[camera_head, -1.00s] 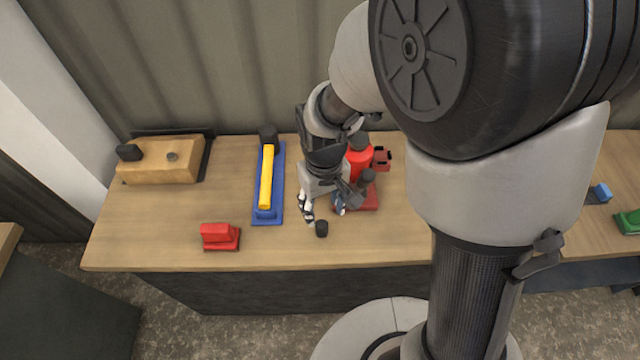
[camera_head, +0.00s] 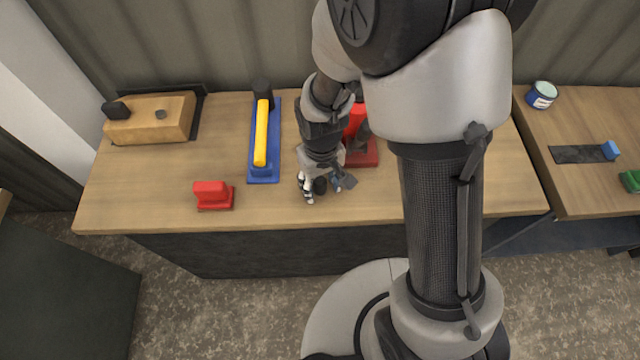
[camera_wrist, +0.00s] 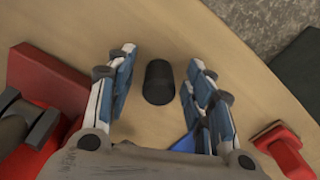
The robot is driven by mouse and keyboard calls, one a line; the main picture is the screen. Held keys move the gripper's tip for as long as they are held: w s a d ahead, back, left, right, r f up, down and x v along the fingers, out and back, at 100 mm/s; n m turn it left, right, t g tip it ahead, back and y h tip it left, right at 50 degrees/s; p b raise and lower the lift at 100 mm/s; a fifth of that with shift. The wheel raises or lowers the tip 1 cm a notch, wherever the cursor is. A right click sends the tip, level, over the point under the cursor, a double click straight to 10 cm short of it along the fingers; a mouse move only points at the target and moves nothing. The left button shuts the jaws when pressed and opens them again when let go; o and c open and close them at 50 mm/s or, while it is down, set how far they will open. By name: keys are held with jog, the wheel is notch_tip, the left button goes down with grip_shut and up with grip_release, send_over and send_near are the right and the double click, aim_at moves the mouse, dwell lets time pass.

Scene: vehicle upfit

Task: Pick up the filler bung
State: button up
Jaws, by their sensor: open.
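The filler bung, seemingly the small black cylinder (camera_wrist: 158,82), stands on the wooden bench top near its front edge. In the wrist view it lies between the two blue-and-white fingers of my gripper (camera_wrist: 162,66), with a gap on each side. In the head view my gripper (camera_head: 321,191) points down over the bung (camera_head: 320,186), which is partly hidden by the fingers. My gripper is open and holds nothing.
A red block (camera_head: 211,195) and a blue tray with a yellow bar (camera_head: 261,135) stand to the left. A red fixture (camera_head: 361,153) is close behind at right. A wooden block (camera_head: 150,120) is far left. The bench front (camera_head: 270,222) is clear.

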jog(key=shift+c, duration=0.4)
grip_shut()
jog(key=shift+r, duration=0.15)
